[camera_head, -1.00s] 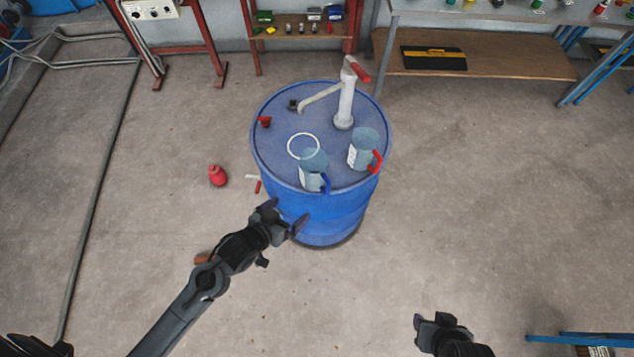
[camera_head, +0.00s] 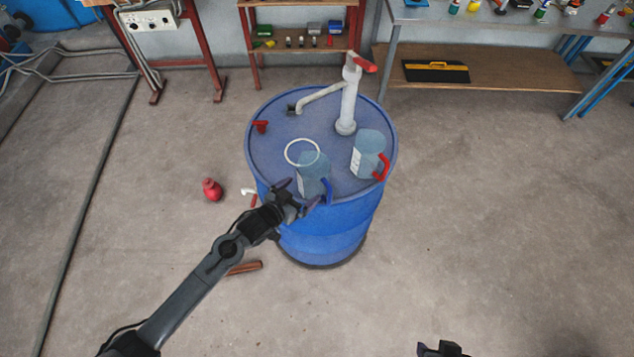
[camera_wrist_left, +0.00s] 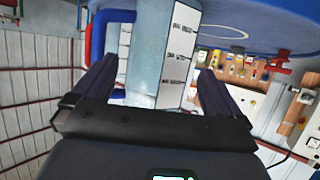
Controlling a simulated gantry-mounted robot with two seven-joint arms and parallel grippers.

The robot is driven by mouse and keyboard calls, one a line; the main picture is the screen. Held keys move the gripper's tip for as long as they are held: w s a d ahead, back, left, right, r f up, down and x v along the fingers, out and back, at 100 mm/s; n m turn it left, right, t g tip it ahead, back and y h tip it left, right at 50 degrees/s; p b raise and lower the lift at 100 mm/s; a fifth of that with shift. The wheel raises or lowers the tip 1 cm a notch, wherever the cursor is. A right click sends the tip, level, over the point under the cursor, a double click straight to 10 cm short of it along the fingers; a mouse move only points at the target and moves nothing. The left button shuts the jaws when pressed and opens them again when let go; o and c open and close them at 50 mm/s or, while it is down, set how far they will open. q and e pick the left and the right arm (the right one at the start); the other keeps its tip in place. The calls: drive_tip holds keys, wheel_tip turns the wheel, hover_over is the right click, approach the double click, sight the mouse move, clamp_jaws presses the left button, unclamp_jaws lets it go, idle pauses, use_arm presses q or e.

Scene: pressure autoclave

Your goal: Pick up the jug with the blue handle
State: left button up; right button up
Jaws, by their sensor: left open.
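The jug with the blue handle (camera_head: 313,172) is translucent and stands upright on the near edge of the blue drum's top (camera_head: 280,124). Its blue handle (camera_head: 327,190) faces the near right. My left gripper (camera_head: 300,195) is open in front of this jug, and its fingertips overlap the jug's lower part in the head view. In the left wrist view the jug's body and white label (camera_wrist_left: 178,55) show between the open fingers (camera_wrist_left: 160,90), with the blue handle (camera_wrist_left: 98,38) at the left finger. I cannot tell whether the fingers touch it. My right gripper (camera_head: 440,348) is partly visible at the bottom edge.
A second jug with a red handle (camera_head: 367,155) stands to the right on the drum. A pump (camera_head: 347,100) with a spout rises behind the jugs. A red bottle (camera_head: 212,189) is on the floor at left. The floor right of the drum is clear.

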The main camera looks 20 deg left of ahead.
sight(306, 187)
use_arm(q)
drive_tip(key=shift+x, duration=2.7)
drive_tip(key=shift+a+f, duration=0.1)
drive_tip(key=shift+f, duration=0.1)
drive_tip(key=shift+c, duration=0.5)
drive_tip(key=c, duration=0.6)
drive_tip(key=shift+c, duration=0.2)
